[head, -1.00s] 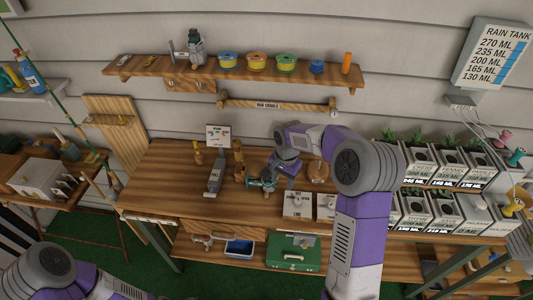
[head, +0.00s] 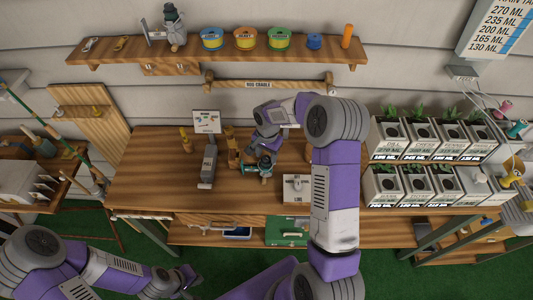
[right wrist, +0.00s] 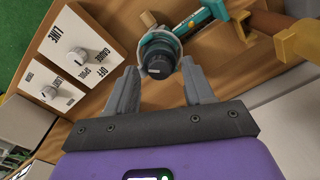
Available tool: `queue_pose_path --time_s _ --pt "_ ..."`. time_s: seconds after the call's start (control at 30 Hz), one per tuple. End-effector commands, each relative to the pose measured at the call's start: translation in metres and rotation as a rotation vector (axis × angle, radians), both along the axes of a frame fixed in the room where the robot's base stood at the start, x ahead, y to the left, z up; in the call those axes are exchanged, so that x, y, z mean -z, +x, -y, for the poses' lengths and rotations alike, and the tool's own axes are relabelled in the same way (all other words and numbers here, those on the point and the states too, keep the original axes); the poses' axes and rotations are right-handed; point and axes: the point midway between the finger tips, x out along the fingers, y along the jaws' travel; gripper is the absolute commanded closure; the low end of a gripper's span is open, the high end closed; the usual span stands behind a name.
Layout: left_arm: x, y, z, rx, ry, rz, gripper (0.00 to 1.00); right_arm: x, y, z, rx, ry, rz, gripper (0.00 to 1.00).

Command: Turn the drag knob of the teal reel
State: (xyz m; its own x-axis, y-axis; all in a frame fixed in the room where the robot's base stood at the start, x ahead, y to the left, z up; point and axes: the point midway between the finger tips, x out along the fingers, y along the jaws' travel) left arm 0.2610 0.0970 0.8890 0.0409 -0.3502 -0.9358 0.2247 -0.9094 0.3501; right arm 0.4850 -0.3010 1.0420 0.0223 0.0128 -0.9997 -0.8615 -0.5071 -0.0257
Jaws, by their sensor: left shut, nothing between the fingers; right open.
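The teal reel (head: 254,168) sits on the wooden workbench, partly covered by my right arm in the head view. In the right wrist view the drag knob (right wrist: 158,62) is a dark round cap at the end of the reel's teal body (right wrist: 192,33). My right gripper (right wrist: 156,82) is open, with one finger on each side of the knob and nothing clearly gripped. In the head view my right gripper (head: 266,155) is over the reel. My left gripper (head: 186,280) is shut and empty, low over the green floor.
A white box with a dial labelled LINE (right wrist: 82,55) stands beside the reel. A grey upright stand (head: 207,166) and a wooden post (head: 232,150) are on the bench to the left. Above is a shelf (head: 200,60) with coloured spools. Potted plants in labelled boxes (head: 385,185) stand at the right.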

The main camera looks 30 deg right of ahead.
Motion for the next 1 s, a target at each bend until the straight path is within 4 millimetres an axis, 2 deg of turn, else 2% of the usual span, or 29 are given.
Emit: queue_pose_path --time_s 0.23,0.6,1.0 --pt "-0.0001 0.0001 0.0 0.0 0.0 0.0 1.0 0.0014 -0.0002 0.0 0.0 0.0 0.0 0.48" --pt "-0.0001 0.0 0.0001 0.0 0.0 0.0 1.0 0.0011 -0.0001 0.0001 0.0 0.0 0.0 1.0" --pt "0.0017 0.0 0.0 0.0 0.0 0.0 1.0 0.001 0.0001 -0.0001 -0.04 -0.002 -0.001 1.0"
